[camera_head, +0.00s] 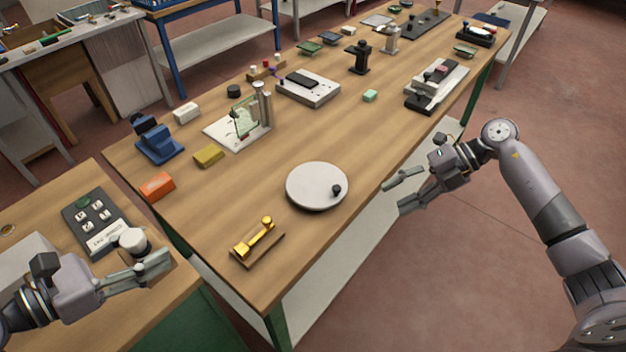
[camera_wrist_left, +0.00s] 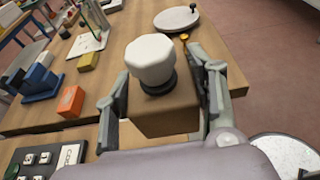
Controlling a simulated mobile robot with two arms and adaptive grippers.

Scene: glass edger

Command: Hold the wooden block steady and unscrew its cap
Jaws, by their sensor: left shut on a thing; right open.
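The wooden block (camera_wrist_left: 168,118) is brown and sits between the two fingers of my left gripper (camera_wrist_left: 162,108) in the left wrist view. A white faceted cap (camera_wrist_left: 150,58) sits on a dark collar on top of the block. In the head view the cap (camera_head: 132,240) shows at my left gripper (camera_head: 148,264), beside the keypad panel; the block there is mostly hidden by the fingers. My left gripper is shut on the block. My right gripper (camera_head: 400,192) is open and empty off the long table's right edge, well away from the block.
The long table (camera_head: 215,225) holds a round white plate (camera_head: 317,186), a yellow handle on a wooden base (camera_head: 257,243), an orange block (camera_head: 157,187) and a blue fixture (camera_head: 158,142). A keypad panel (camera_head: 97,219) lies left of my left gripper. Floor is clear around my right arm.

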